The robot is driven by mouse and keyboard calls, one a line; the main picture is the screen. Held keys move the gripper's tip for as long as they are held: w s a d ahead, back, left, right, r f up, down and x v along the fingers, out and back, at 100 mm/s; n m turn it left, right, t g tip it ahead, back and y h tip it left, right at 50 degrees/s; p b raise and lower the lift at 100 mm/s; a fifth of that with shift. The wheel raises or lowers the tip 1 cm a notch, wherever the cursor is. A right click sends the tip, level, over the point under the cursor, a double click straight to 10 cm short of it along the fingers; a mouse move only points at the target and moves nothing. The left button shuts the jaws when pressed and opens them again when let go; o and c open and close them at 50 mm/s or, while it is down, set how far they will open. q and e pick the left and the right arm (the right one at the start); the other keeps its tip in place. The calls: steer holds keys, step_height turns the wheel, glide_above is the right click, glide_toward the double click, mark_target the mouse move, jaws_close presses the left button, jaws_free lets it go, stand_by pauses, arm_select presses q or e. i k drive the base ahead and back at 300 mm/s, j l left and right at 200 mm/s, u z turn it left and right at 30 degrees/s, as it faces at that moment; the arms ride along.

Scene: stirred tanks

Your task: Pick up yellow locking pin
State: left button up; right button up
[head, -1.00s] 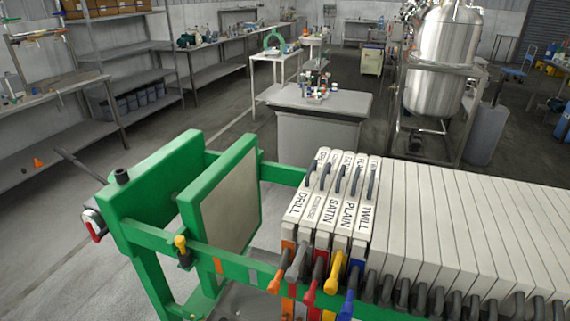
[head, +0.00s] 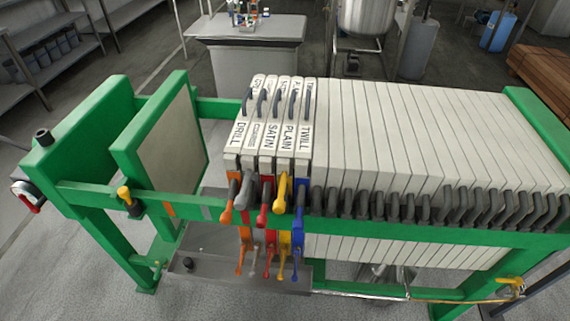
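A yellow-headed pin (head: 124,194) stands upright in a dark holder on the near green rail of the filter press, left of the plates. It looks like the yellow locking pin. Neither of my grippers is in the head view.
The press has a green frame (head: 68,193) and a row of white plates (head: 400,130). Several labelled plates carry coloured handles, including a yellow handle (head: 282,190) under PLAIN. A grey tray (head: 215,276) sits below. A yellow valve handle (head: 510,283) is at lower right.

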mark_target(124, 191)
steer(key=j+z, duration=0.35)
steer(key=i+j+z, duration=0.1)
steer(key=j+z, duration=0.55)
steer(key=j, duration=0.4)
steer(key=k+j+z, duration=0.1)
steer(key=j, duration=0.3)
steer(key=k+j, duration=0.1)
steer(key=j, duration=0.3)
steer(key=k+j+z, duration=0.1)
steer(key=j, duration=0.3)
steer(key=k+j+z, duration=0.1)
steer(key=j, duration=0.3)
steer(key=k, duration=0.65)
